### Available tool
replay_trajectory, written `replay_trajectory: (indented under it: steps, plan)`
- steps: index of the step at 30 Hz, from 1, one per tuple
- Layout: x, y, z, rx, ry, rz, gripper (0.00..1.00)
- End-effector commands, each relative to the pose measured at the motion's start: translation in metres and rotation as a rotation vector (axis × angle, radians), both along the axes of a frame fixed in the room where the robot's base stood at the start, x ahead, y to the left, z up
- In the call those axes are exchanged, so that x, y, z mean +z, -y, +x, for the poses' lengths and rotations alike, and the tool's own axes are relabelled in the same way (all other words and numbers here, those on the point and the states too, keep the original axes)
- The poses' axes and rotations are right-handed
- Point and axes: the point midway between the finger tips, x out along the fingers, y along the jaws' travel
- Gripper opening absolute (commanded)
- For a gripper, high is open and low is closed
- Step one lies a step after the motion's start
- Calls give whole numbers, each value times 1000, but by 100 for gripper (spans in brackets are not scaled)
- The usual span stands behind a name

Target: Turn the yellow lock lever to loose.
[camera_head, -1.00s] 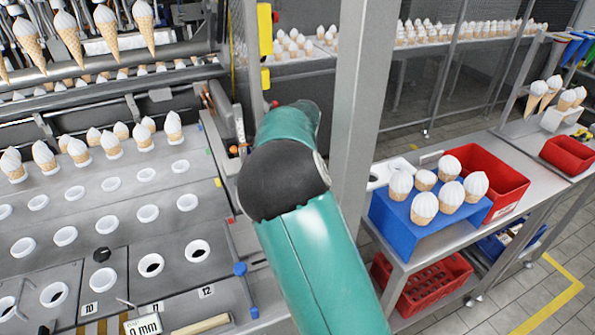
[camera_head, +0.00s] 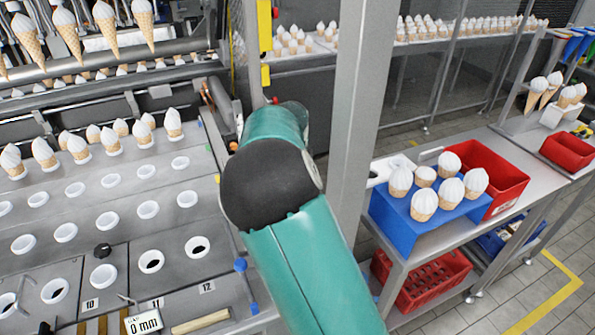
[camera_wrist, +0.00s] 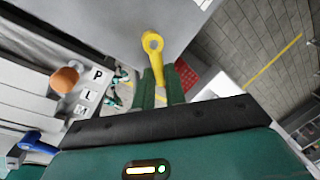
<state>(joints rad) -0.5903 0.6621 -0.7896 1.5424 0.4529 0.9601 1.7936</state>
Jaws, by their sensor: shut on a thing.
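The yellow lock lever (camera_wrist: 152,44) shows in the wrist view at the top centre, with a round ringed end and a narrow stem running down between the fingers. My gripper (camera_wrist: 160,76) is shut on the lever's stem, one dark green finger on each side. The lever stands in front of a plain grey surface. In the head view my green arm covers the middle, and neither the gripper nor the lever can be seen there.
A plate with the letters P, L and M (camera_wrist: 90,95) and an orange-brown round knob (camera_wrist: 64,80) lie left of the lever. In the head view a grey post (camera_head: 358,100) stands right beside my arm. A blue stand (camera_head: 415,225) with cones is farther right.

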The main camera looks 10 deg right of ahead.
Motion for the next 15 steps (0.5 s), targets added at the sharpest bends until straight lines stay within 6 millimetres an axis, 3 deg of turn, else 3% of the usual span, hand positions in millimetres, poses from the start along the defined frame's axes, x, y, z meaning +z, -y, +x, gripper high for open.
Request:
replay_trajectory:
  steps: [15]
  plan:
    - [0,-14,-11,-472,-1,-2,0]
